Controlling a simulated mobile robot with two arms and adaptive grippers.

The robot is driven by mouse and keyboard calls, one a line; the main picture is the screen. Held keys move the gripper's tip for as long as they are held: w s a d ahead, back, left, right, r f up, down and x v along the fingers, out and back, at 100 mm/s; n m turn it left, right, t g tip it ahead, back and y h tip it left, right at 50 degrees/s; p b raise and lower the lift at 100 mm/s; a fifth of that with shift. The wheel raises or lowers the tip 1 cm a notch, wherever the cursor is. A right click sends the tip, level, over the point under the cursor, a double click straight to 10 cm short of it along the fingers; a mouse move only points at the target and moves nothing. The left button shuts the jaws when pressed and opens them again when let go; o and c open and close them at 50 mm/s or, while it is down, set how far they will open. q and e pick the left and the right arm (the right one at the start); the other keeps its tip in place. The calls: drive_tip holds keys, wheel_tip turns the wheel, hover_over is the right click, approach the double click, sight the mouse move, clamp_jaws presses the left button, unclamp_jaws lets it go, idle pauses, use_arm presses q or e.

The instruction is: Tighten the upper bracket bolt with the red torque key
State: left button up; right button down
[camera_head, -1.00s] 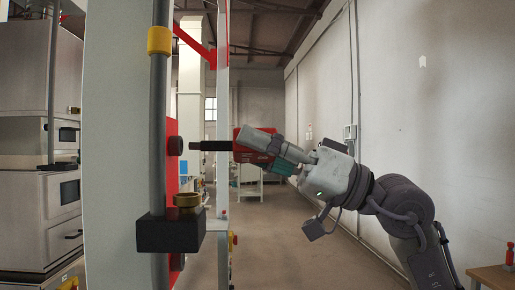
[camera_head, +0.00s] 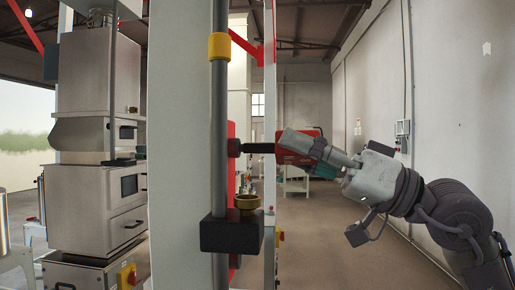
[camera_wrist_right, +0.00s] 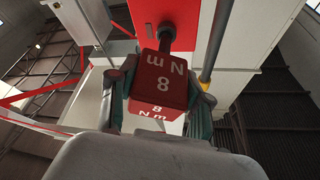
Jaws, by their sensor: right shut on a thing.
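The red torque key (camera_head: 298,143) is held in my right gripper (camera_head: 312,157), whose fingers are closed around its body. In the right wrist view the key (camera_wrist_right: 160,80) shows "8 N m" on its faces. Its black shaft points left, roughly level, at the dark upper bolt (camera_head: 234,147) on the red bracket plate (camera_head: 231,185). The shaft tip is in line with the bolt head and appears to meet it; whether it is seated I cannot tell. The lower bolt is mostly hidden behind a black block. My left gripper is not in view.
A grey vertical pipe (camera_head: 219,110) with a yellow collar (camera_head: 219,46) stands just left of the bracket. The black block (camera_head: 230,232) on it bears a brass cup (camera_head: 247,202). Steel cabinets (camera_head: 95,90) stand at left. The floor behind the arm is clear.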

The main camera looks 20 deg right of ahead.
idle(0.6)
drive_tip(key=m+h+p, duration=0.1)
drive_tip(key=m, duration=0.2)
drive_tip(key=shift+r+t, duration=0.1)
drive_tip(key=shift+t, duration=0.3)
drive_tip(key=shift+m+h, duration=0.4)
drive_tip(key=shift+m, duration=0.2)
drive_tip(key=shift+m+h+p, duration=0.4)
drive_tip(key=shift+m, duration=0.5)
drive_tip(key=shift+m+t+h+p, duration=0.3)
drive_tip(key=shift+m+h, duration=0.1)
drive_tip(key=shift+m, duration=0.6)
drive_tip(key=shift+r, duration=0.1)
